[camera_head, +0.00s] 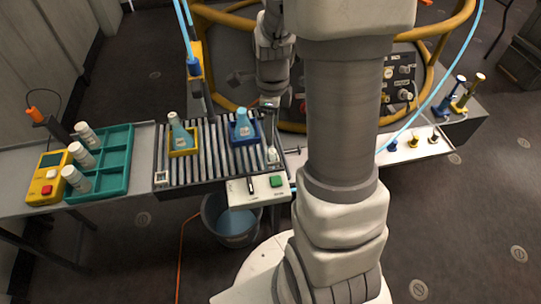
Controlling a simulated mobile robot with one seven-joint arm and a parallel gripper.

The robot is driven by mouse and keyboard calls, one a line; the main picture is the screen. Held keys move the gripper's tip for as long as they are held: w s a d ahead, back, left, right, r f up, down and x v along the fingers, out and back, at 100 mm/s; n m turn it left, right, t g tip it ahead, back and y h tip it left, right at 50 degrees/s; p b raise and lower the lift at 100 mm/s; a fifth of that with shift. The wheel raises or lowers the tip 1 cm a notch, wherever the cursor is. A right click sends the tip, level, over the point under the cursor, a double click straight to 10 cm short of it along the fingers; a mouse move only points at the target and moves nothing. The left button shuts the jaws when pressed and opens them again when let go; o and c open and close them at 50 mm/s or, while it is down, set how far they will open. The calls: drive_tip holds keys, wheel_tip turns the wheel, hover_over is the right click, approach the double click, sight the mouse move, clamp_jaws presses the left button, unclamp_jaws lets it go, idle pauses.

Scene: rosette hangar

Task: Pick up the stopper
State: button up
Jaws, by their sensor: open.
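My gripper (269,103) points down at the back right end of the roller conveyor (210,170). It is open, and I see nothing held in it; its fingertips are small in view. A small pale piece (273,155) sits at the conveyor's right end, below and apart from my gripper in the picture. It may be the stopper, but it is too small to be sure. Small blue (392,146), yellow (413,141) and dark (434,136) pieces stand on a white shelf at the right, partly cut off by my arm.
A flask in a yellow holder (183,150) and a blue holder (244,139) with a bottle stand on the rollers. A white control box (258,190) is at the front. A green tray (117,180) with white bottles lies left. A yellow rail (235,20) curves behind.

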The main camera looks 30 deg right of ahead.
sight(272, 151)
wheel_tip(272, 151, down, 9)
drive_tip(key=b, duration=0.3)
drive_tip(key=shift+s+b, duration=0.1)
drive_tip(key=shift+b, duration=0.25)
drive_tip(key=shift+r, duration=0.1)
drive_tip(key=c, duration=1.1)
drive_tip(key=shift+r, duration=0.15)
